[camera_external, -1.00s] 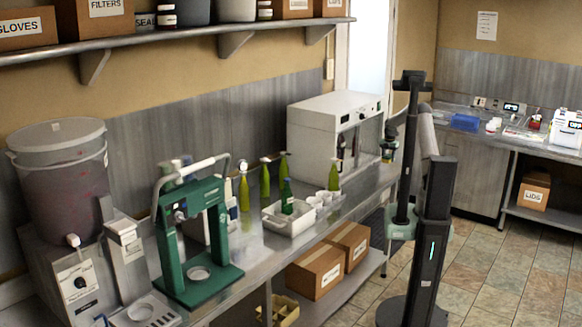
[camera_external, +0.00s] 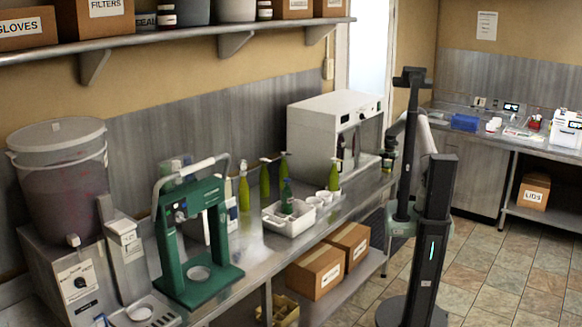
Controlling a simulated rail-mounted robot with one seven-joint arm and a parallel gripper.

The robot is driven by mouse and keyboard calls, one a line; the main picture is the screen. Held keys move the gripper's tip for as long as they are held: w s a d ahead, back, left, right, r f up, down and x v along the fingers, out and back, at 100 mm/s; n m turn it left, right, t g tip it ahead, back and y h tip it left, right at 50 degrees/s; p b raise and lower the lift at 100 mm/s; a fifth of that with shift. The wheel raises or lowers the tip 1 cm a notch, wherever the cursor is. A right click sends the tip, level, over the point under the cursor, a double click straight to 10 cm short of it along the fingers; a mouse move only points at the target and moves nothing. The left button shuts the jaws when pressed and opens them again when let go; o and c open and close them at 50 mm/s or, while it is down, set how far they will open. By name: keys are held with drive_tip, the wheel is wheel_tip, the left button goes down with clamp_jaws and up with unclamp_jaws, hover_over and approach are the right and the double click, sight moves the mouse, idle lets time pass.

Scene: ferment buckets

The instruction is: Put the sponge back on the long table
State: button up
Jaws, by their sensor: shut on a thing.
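The long table (camera_external: 345,208) is the steel bench along the left wall. My gripper (camera_external: 388,170) is small in the view, at the far right end of this bench, beside the white cabinet-like machine. It points down and appears to be above or just beyond the bench edge; I cannot tell which. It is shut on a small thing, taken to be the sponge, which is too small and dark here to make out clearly. The gap between it and the bench top cannot be judged.
The white machine (camera_external: 318,135) stands close left of my gripper. Green bottles (camera_external: 265,180) and a white tray (camera_external: 275,222) stand mid-bench, near a green press (camera_external: 170,250). Cardboard boxes (camera_external: 314,271) sit on the lower shelf. A blue bin (camera_external: 465,122) stands on the far counter.

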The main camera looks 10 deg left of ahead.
sight(388, 165)
drive_tip(key=o, duration=0.9)
drive_tip(key=shift+o, duration=0.2)
wheel_tip(388, 165, up, 12)
drive_tip(key=b, duration=0.2)
drive_tip(key=s+d+r+m, duration=0.5)
drive_tip(key=s+d+m, duration=0.2)
drive_tip(key=s+m, duration=0.15)
drive_tip(key=s+d+f+m, duration=0.1)
drive_tip(key=s+d+m, duration=0.2)
drive_tip(key=s+m, duration=0.4)
drive_tip(key=s+d+m, duration=0.4)
drive_tip(key=s+m, duration=0.3)
drive_tip(key=s, duration=0.4)
drive_tip(key=s+d+f+m, duration=0.1)
drive_tip(key=s+d+m, duration=0.2)
drive_tip(key=s+m, duration=0.4)
drive_tip(key=shift+s+d+f+m+t, duration=0.3)
drive_tip(key=shift+s+f+m+t, duration=0.1)
drive_tip(key=shift+s, duration=0.8)
